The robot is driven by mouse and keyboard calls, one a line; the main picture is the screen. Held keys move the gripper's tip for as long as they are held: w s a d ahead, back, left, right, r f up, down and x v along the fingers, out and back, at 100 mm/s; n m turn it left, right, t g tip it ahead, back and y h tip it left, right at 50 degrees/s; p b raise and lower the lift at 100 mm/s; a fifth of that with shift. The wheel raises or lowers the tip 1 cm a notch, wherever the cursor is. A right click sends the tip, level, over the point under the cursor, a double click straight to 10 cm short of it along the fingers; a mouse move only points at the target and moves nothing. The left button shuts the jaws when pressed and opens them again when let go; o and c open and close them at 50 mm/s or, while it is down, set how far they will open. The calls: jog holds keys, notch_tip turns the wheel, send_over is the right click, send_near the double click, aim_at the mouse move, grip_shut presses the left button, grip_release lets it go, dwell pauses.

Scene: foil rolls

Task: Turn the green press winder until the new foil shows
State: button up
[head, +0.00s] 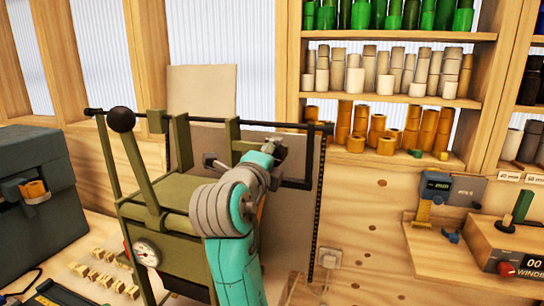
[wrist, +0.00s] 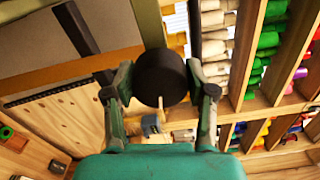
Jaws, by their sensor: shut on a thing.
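The green press (head: 165,190) stands left of centre in the head view, with a dial gauge (head: 146,253) and a lever topped by a black ball (head: 121,119). My teal arm reaches up along its right side. My gripper (head: 277,150) is at the press's upper right, below the black crossbar. In the wrist view my gripper (wrist: 162,82) is shut on a round black knob (wrist: 160,70), with a finger on each side. I take it for the winder's knob. In the head view my arm and gripper hide the winder. I cannot make out the foil or its colour.
Shelves of green, cream and orange rolls (head: 358,120) stand behind at right. A dark grey box (head: 38,185) is at far left, with small brass blocks (head: 103,275) near it. Devices including a winder unit (head: 515,250) sit at right. The wooden wall panel (head: 385,215) between is mostly bare.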

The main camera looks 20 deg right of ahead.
jog(key=o, duration=1.2)
jog(key=shift+c, duration=0.2)
jog(key=shift+a, duration=0.1)
jog(key=v, duration=1.2)
